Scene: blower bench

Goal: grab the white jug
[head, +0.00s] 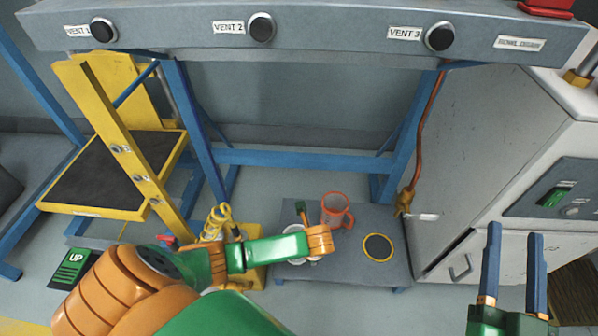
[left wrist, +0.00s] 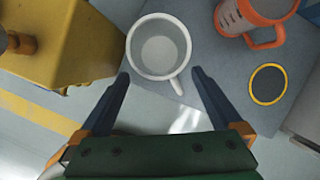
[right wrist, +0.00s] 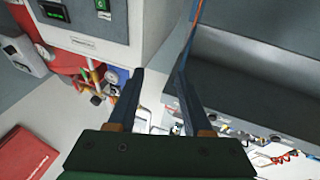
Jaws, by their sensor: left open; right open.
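The white jug (left wrist: 136,48) shows in the left wrist view, seen from above, with its handle toward the lower right. It stands on a low grey table. My left gripper (left wrist: 160,76) is open, its two fingertips just short of the jug's near side, one on each side of its near rim and handle. In the head view my left arm hides most of the jug. My right gripper (head: 514,232) is open and empty at the lower right, far from the jug; it also shows in the right wrist view (right wrist: 160,72).
An orange jug (head: 333,211) stands behind the white one; it also shows in the left wrist view (left wrist: 256,16). A dark yellow-rimmed disc (head: 378,248) lies to its right on the grey table (head: 393,218). A yellow block (left wrist: 60,45) stands left. A grey cabinet (head: 480,150) stands right.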

